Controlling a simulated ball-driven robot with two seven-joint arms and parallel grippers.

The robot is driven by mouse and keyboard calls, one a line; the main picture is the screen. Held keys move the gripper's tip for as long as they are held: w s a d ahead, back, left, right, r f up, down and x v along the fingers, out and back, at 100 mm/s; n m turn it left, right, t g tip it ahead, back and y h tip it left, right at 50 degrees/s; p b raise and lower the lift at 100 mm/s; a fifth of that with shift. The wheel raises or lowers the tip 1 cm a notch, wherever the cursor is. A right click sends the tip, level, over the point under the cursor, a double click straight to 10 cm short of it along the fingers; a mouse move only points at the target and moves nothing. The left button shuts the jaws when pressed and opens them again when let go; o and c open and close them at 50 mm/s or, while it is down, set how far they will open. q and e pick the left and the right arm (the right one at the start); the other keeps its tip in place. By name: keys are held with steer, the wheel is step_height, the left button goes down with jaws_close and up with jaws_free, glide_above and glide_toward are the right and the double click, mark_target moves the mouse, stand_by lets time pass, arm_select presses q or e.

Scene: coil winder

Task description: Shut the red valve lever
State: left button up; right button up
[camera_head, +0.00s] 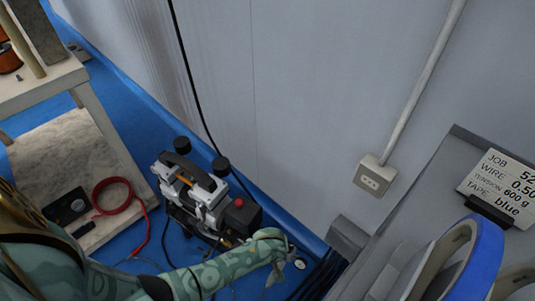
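A small compressor (205,197) with grey and black parts stands on the blue floor by the wall. A red round knob (239,202) sits on top of its black box. I cannot make out a clear red valve lever; it may be hidden behind my arm. My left arm, in a green patterned sleeve, crosses the bottom of the view in front of the compressor's lower part. My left gripper (280,270) points down just right of the compressor, near the floor. Its fingers are small and partly hidden, so I cannot tell if they are open. My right gripper is out of view.
A shelf table (103,148) stands at left, with a red cable coil (112,194) and a black box (66,207) on its lower shelf. A black cable hangs down the wall to the compressor. A grey bench with a job sign (503,187) and a blue-rimmed ring (485,262) fills the right.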

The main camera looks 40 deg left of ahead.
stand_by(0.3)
arm_select(q)
jaws_close()
